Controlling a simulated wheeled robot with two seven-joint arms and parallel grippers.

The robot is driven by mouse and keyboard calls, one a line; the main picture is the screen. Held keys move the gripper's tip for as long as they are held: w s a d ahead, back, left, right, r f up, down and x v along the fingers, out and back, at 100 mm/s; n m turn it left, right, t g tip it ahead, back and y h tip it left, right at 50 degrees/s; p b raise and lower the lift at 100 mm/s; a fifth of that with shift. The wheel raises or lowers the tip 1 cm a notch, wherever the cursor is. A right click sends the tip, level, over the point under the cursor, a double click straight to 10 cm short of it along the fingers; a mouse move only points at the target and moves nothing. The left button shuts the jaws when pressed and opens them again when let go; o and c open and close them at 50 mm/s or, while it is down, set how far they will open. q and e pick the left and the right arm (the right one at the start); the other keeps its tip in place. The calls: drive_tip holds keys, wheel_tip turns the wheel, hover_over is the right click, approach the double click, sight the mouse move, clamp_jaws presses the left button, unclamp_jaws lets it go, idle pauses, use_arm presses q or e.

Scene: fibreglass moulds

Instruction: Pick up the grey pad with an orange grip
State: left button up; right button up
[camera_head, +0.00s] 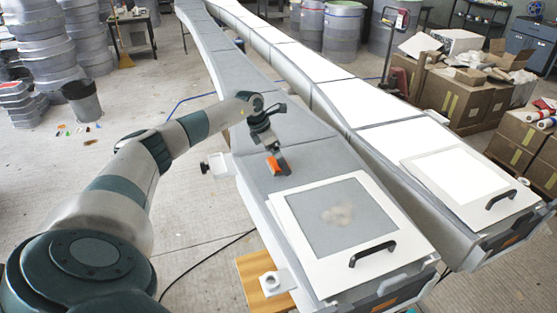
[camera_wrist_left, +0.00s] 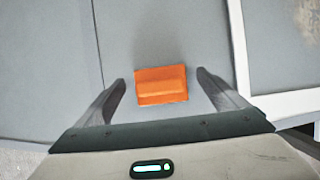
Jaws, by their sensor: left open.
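The orange grip (camera_head: 273,167) sits on the near part of the long grey mould, just behind the white frame. In the left wrist view the orange grip (camera_wrist_left: 161,85) is a block with a raised bar. I cannot tell a grey pad under it from the grey mould surface. My left gripper (camera_head: 274,156) reaches down over the grip. In the wrist view my left gripper (camera_wrist_left: 161,76) is open, with one finger on each side of the grip and a gap on both sides. My right gripper is not in view.
A white frame (camera_head: 292,220) with a black handle (camera_head: 372,254) lies on the mould close to the gripper. A second long white mould (camera_head: 390,133) runs alongside. A bin (camera_head: 82,101) stands on the floor at left. Cardboard boxes (camera_head: 455,103) stand at right.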

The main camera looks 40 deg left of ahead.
use_arm(q)
drive_tip(key=shift+f, duration=0.15)
idle(0.3)
drive_tip(key=c, duration=1.2)
drive_tip(key=shift+r, duration=0.2)
drive_tip(key=shift+r+b, duration=0.55)
drive_tip(key=shift+b, duration=0.1)
wheel_tip(320, 180, up, 2)
drive_tip(key=shift+w+r+b, duration=0.1)
drive_tip(key=shift+r+b, duration=0.1)
drive_tip(key=shift+b, duration=0.6)
drive_tip(key=shift+w+d+r+b, duration=0.1)
drive_tip(key=shift+d+r+b, duration=0.6)
drive_tip(key=shift+d+r, duration=0.9)
drive_tip(key=shift+s+d+r+b, duration=0.1)
drive_tip(key=shift+d+r+b, duration=0.7)
drive_tip(key=shift+d, duration=1.5)
drive_tip(key=shift+w+d+r+b, duration=0.1)
drive_tip(key=shift+d+r+b, duration=0.5)
drive_tip(key=shift+d+r, duration=1)
